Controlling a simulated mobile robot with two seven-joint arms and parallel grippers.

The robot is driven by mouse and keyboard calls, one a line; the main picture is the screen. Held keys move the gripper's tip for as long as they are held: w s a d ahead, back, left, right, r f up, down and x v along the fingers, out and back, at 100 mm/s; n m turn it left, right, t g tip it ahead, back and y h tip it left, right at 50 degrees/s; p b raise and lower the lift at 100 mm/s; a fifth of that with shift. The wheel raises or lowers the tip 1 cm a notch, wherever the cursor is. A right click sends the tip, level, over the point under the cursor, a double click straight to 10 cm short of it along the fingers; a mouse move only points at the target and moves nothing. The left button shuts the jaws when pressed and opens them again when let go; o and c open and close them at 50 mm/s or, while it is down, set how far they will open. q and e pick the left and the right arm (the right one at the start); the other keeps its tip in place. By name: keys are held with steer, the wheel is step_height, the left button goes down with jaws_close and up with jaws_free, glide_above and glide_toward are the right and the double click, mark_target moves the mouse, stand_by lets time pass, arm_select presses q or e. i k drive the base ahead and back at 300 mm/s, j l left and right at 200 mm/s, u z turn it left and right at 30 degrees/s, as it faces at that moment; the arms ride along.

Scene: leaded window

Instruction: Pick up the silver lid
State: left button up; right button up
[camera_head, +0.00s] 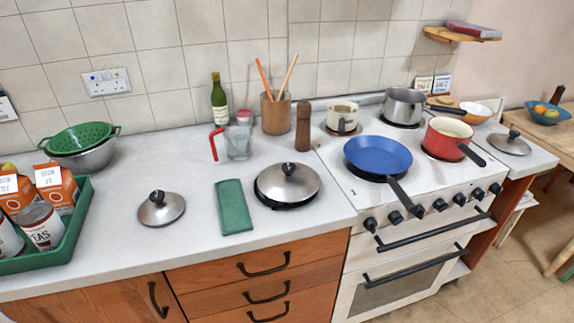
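Three silver lids with dark knobs are in the head view. A small silver lid (161,210) lies flat on the pale counter, left of a folded green cloth (234,206). A larger domed silver lid (287,184) sits on something dark and round, right of the cloth; whether this is a pan or a trivet I cannot tell. A third silver lid (509,145) lies on the counter section right of the stove. Neither of my grippers is in view, and nothing touches the lids.
A green tray (62,247) with cans and cartons stands at the left. A wooden pepper mill (303,127), glass jug (239,144) and utensil pot (275,114) stand behind the larger lid. The stove (355,187) holds a blue pan (378,154). The counter front is mostly clear.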

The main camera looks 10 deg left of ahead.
mark_target(511, 144)
steer(key=i+l, duration=0.25)
steer(key=l, duration=0.2)
steer(key=i+l, duration=0.25)
steer(key=l, duration=0.15)
steer(key=i+l, duration=0.25)
steer(key=l, duration=0.2)
steer(key=i+l, duration=0.2)
steer(key=l, duration=0.25)
steer(key=i+l, duration=0.25)
steer(key=l, duration=0.15)
steer(key=i+l, duration=0.25)
steer(key=l, duration=0.2)
steer(key=i+l, duration=0.25)
steer(key=l, duration=0.2)
